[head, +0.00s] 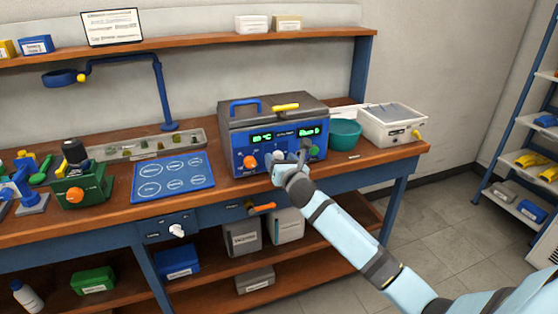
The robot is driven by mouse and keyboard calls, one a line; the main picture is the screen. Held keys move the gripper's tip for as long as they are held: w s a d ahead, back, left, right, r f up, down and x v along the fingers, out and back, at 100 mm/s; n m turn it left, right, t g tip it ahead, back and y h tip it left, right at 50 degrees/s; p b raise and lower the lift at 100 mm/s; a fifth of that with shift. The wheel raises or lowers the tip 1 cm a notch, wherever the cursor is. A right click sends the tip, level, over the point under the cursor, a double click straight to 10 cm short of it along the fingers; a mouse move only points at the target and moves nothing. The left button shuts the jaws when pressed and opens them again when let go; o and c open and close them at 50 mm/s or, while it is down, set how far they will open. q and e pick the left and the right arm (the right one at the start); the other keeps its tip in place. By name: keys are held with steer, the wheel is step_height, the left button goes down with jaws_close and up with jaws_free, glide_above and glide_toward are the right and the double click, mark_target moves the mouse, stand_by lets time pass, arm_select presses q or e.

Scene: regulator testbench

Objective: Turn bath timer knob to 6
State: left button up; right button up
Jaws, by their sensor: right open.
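The bath (270,110) is a grey and blue box on the bench with a blue front panel, green displays and a yellow lid handle. An orange knob (250,162) is on the left of its panel. A pale knob (278,155) is to its right, close beside my right gripper. My right gripper (291,160) is open at the panel's lower right part and covers some of it. I cannot tell whether it touches the pale knob. The timer scale and the knob's setting are too small to read. My left gripper is not in view.
A teal bowl (345,134) and a white box (391,124) stand right of the bath. A blue mat (173,176) lies left of it. A hammer-like tool with an orange handle (263,208) is at the bench's front edge. A shelf (200,43) runs above.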

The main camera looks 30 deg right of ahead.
steer(key=shift+w+d, duration=0.15)
steer(key=shift+w, duration=0.5)
steer(key=c, duration=0.9)
